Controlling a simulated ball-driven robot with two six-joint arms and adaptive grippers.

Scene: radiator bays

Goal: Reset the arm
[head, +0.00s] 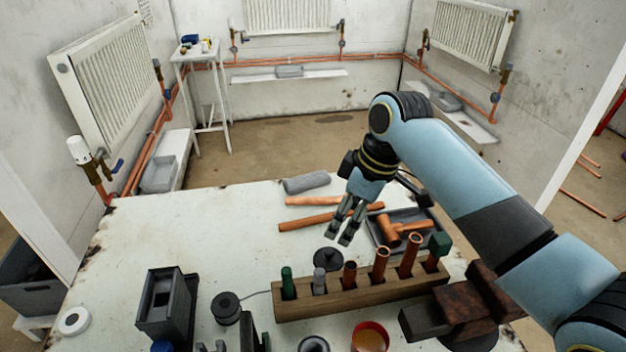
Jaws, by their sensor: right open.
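My right arm (455,180) comes in from the right and reaches over the white worktable (190,225). My right gripper (346,238) points down above the table, behind the wooden rack. It is open, with nothing between its fingers. My left gripper is out of view.
Below the gripper stands a wooden rack (345,299) with copper pipes and tools. A grey tray (375,238) holds copper fittings (401,232). Copper pipes (305,222) and a grey roll (306,183) lie behind. A rusty vice (470,305) stands front right. The table's left-middle is clear.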

